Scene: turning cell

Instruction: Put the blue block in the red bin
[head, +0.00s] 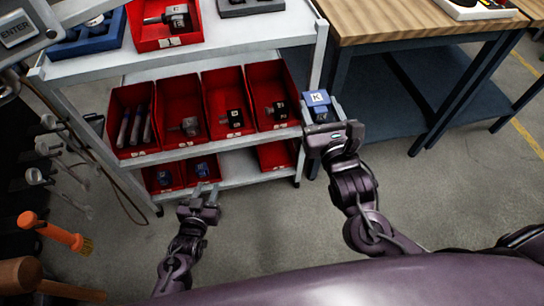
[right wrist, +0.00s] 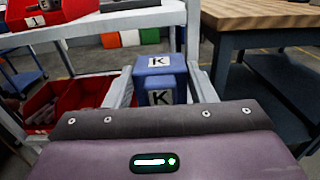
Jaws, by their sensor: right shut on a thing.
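The blue block (head: 318,98) has a white label with a black K. My right gripper (head: 321,108) is shut on it and holds it up beside the right end of the shelf rack. In the right wrist view the blue block (right wrist: 160,68) sits between the two fingers. My left gripper (head: 204,188) is open and empty, low in front of the rack. Several red bins stand on the rack. One red bin (head: 140,42) is on the top shelf, others such as this red bin (head: 262,78) hold dark parts on the middle shelf. Which red bin is meant, I cannot tell.
The white rack (head: 230,47) has uprights and shelf edges near my right gripper. A wooden workbench (head: 410,22) with dark blue legs stands to the right. An orange-handled brush (head: 50,232) and other tools hang at the left. Open floor (head: 290,220) lies between my arms.

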